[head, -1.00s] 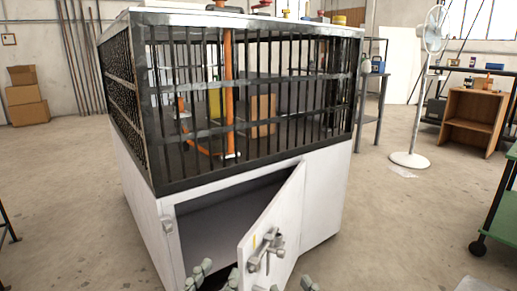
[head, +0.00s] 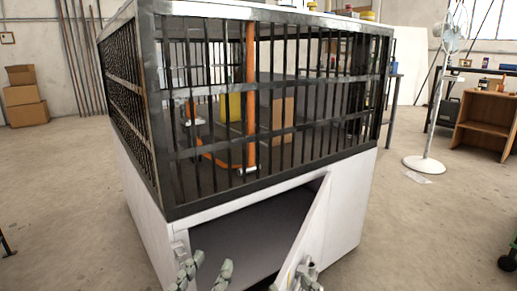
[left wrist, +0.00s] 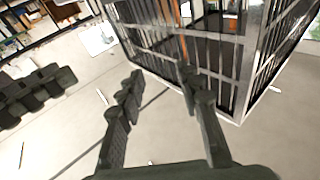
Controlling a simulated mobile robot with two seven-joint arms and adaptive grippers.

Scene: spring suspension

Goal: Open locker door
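The white locker (head: 355,205) stands below a black barred cage. Its door (head: 312,235) is hinged on the right and stands partly open, swung out toward me, with a dark interior (head: 255,230) behind it. The grey handle (head: 306,268) is low on the door near the bottom edge of the head view. My left gripper (head: 207,268) is at the left side of the opening; in the left wrist view its fingers (left wrist: 160,88) are apart with nothing between them. My right gripper (head: 294,284) is mostly cut off by the bottom edge, close to the handle; contact cannot be told.
The black barred cage (head: 265,130) fills the space above the locker. A white fan (head: 430,120) and a wooden shelf (head: 485,122) stand at the right. Cardboard boxes (head: 25,105) are stacked at the back left. The floor (head: 60,190) left of the locker is clear.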

